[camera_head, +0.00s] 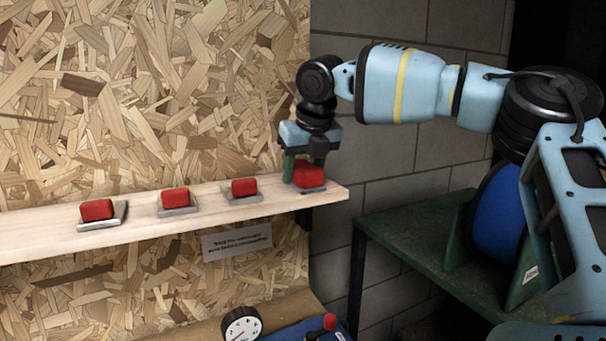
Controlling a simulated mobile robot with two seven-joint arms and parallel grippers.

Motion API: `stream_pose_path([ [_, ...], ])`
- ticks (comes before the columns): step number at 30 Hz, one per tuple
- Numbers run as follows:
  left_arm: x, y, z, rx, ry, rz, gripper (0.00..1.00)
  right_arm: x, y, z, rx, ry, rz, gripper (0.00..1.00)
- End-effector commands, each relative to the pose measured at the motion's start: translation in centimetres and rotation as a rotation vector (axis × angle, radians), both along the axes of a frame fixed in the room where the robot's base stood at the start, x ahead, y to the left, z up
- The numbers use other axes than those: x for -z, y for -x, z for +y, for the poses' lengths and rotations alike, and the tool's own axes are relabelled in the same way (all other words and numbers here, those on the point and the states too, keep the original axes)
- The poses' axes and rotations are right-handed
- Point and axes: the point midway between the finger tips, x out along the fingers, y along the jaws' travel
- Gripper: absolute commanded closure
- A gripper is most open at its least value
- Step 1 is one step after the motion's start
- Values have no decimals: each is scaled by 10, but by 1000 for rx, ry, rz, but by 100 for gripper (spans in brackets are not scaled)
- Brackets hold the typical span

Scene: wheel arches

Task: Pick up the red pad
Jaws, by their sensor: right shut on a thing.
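Several red pads sit in a row on small grey plates on a pale wooden shelf (145,226). The rightmost red pad (310,176) is near the shelf's right end, and my right gripper (304,170) is shut on it from above. The pad is at or just over its grey plate; I cannot tell if they touch. The other red pads, at the left (97,210), the middle left (175,198) and the middle right (244,187), rest on their plates. My left gripper is not in view.
A chipboard wall (150,100) stands behind the shelf. A sign (237,242) hangs below it. A dial gauge (240,325) and a blue item with a red knob (329,321) are at the bottom. A green bench (405,235) with a blue round part (498,215) stands at right.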

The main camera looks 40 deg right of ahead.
Motion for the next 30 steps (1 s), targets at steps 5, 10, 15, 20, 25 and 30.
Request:
stream_pose_path([
  [5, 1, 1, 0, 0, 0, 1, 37, -9, 0, 0, 1, 1, -3, 74],
  [10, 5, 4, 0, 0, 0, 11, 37, -36, -1, 0, 2, 1, -3, 74],
  [15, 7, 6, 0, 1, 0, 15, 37, -70, -1, 0, 2, 1, -3, 74],
  [20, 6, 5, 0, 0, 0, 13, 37, -92, -1, 0, 2, 1, -3, 74],
  [25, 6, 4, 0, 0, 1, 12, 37, -104, 0, 0, -1, 1, -1, 74],
  [30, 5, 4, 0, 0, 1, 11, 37, -106, 0, 0, 0, -1, 0, 74],
])
